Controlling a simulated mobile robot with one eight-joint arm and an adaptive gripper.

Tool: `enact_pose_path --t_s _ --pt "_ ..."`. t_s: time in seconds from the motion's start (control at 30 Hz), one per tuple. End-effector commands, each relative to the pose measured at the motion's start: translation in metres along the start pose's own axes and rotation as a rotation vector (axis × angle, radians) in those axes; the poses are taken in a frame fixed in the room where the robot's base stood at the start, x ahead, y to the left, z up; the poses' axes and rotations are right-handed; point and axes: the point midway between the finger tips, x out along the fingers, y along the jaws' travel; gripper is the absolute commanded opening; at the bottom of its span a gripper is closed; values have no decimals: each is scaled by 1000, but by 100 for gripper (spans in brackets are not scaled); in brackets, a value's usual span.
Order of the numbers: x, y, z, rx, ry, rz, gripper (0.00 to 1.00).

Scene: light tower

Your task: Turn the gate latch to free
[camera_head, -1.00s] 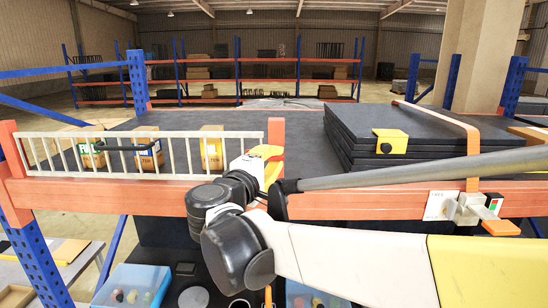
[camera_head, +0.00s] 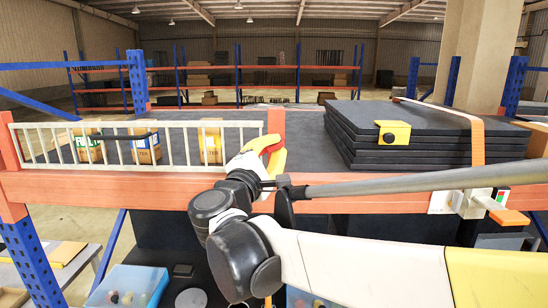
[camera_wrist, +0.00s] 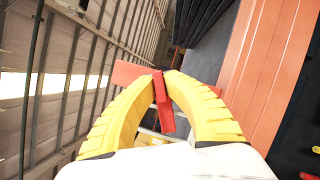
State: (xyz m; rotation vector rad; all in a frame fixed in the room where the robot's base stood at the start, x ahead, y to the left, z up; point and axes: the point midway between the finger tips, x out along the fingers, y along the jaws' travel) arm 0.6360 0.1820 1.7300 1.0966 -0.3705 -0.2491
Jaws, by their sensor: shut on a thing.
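The white barred gate (camera_head: 200,124) stands upright along the shelf's front left. The red gate latch (camera_wrist: 164,112) shows in the wrist view between the yellow fingers, with a red bar reaching left past the fingertips. My gripper (camera_wrist: 164,76) is shut on the latch. In the head view my gripper (camera_head: 272,150) is at the gate's right end, in front of the orange post (camera_head: 276,122). The fingers and wrist hide most of the latch there, so its exact angle is hard to tell.
Labelled boxes (camera_head: 146,150) stand behind the gate. A stack of dark panels (camera_head: 430,135) with an orange strap lies on the shelf at right. The orange shelf beam (camera_head: 110,187) runs below my gripper. A blue bin (camera_head: 128,286) is below.

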Motion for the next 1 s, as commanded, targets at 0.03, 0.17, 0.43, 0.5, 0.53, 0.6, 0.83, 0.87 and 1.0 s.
enact_pose_path --t_s 0.03,0.17,0.43,0.5,0.53,0.6,0.83,0.87,1.0 --pt "0 -3 -1 -41 -1 18 0" --pt "0 -3 -1 -156 -1 65 0" --pt "0 -2 0 -394 -2 163 0" --pt "0 -2 0 -456 -1 189 0" --pt "0 -2 0 -482 -2 200 0" --pt "0 -2 0 -543 -2 225 0" --pt "0 -1 1 -737 -1 304 0" --pt "0 -1 1 -760 -2 313 0" --pt "0 0 1 -858 -1 355 0"
